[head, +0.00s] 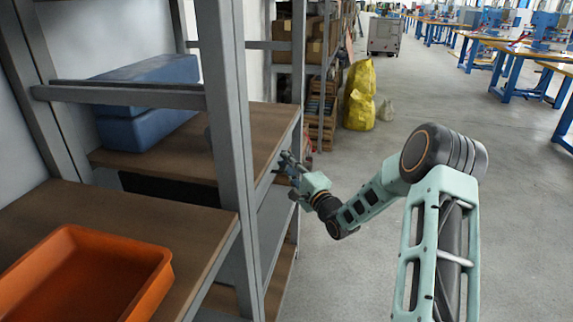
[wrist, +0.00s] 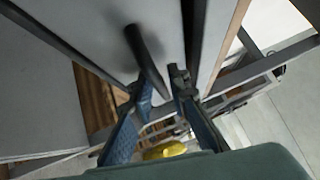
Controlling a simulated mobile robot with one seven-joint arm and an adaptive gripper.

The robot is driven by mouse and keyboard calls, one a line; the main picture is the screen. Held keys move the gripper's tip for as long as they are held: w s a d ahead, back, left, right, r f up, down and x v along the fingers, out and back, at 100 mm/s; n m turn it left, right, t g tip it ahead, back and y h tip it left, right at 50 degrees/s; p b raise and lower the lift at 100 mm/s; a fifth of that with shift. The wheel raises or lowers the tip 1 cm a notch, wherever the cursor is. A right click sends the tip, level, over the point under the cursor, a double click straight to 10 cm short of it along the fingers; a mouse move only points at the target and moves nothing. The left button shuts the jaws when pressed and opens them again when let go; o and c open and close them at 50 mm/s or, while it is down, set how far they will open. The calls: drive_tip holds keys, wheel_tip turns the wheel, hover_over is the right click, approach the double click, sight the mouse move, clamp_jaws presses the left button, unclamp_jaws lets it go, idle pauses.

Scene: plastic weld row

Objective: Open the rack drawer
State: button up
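The rack drawer shows a pale front panel (wrist: 95,28) in the wrist view, with a dark bar handle (wrist: 144,56) standing off it. My gripper (wrist: 160,82) is at the handle, with its two blue-grey fingers apart. The handle's near end lies between the fingers, with a gap still visible; firm contact cannot be made out. In the head view my gripper (head: 287,167) reaches the aisle side of the rack (head: 232,130), just below the middle wooden shelf. There the handle is too small and covered to make out. The drawer looks closed, though its edges are partly hidden.
An orange tray (head: 150,292) sits on the near shelf, and a blue case (head: 150,128) lies on the shelf behind it. Grey rack posts stand close to my arm. Yellow sacks (head: 360,98) stand farther down the aisle. The floor (head: 350,275) right of the rack is clear.

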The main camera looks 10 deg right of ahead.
clamp_jaws()
drive_tip(key=s+d+p, duration=0.2)
drive_tip(key=s+d, duration=0.3)
drive_tip(key=d, duration=0.7)
drive_tip(key=s+d+p, duration=0.2)
drive_tip(key=s+d, duration=0.3)
drive_tip(key=d, duration=0.6)
drive_tip(key=shift+d, duration=0.4)
unclamp_jaws()
